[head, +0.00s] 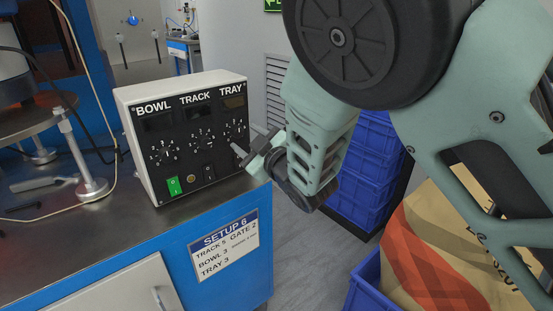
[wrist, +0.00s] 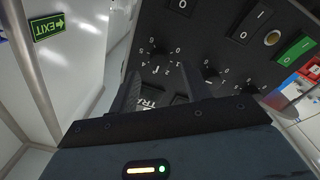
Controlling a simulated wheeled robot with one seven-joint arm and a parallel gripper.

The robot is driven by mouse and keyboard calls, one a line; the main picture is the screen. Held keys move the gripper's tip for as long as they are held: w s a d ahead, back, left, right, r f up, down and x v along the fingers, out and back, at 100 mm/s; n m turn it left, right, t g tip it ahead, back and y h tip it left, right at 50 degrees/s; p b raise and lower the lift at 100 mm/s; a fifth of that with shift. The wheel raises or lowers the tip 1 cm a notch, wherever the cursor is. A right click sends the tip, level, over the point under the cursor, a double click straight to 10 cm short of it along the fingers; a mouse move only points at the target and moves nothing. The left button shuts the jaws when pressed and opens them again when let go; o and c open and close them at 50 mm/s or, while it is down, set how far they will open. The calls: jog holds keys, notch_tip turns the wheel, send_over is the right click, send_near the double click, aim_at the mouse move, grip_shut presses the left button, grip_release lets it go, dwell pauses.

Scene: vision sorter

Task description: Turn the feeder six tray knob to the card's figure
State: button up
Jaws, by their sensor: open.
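The control box (head: 185,135) has three dials labelled BOWL, TRACK and TRAY. The TRAY knob (head: 233,130) is at the right, partly hidden by my gripper (head: 248,139), which is open close in front of it. In the wrist view the panel is upside down; the TRAY knob (wrist: 157,56) shows just beyond and between the two open fingers of my gripper (wrist: 160,72). I cannot read where its pointer stands or see contact. The setup card (head: 223,244) on the cabinet front reads SETUP 6, TRACK 5, GATE 2, BOWL 3, TRAY 3.
The box stands on a metal bench top (head: 80,235) near its right edge. A green switch (head: 173,186) and a black one sit below the dials. Blue crates (head: 365,175) and a sack (head: 440,250) stand right of the bench. A metal post (head: 85,160) is at left.

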jog(key=v, duration=1.4)
jog(key=shift+s+d, duration=0.2)
jog(key=shift+s, duration=0.05)
jog(key=s+f+m+g+h, duration=0.5)
jog(key=s+f+g, duration=0.1)
jog(key=g, duration=0.2)
jog(key=s+d+r+g+h, duration=0.2)
jog(key=s+d+g, duration=0.2)
jog(key=s, duration=0.5)
jog(key=s+d+r+g+h, duration=0.2)
jog(key=s+d+g, duration=0.15)
jog(key=s, duration=0.55)
notch_tip(320, 180, up, 20)
jog(key=p, duration=2)
jog(key=shift+a+m+p, duration=0.2)
jog(key=shift+m+p, duration=0.1)
jog(key=shift+p, duration=0.1)
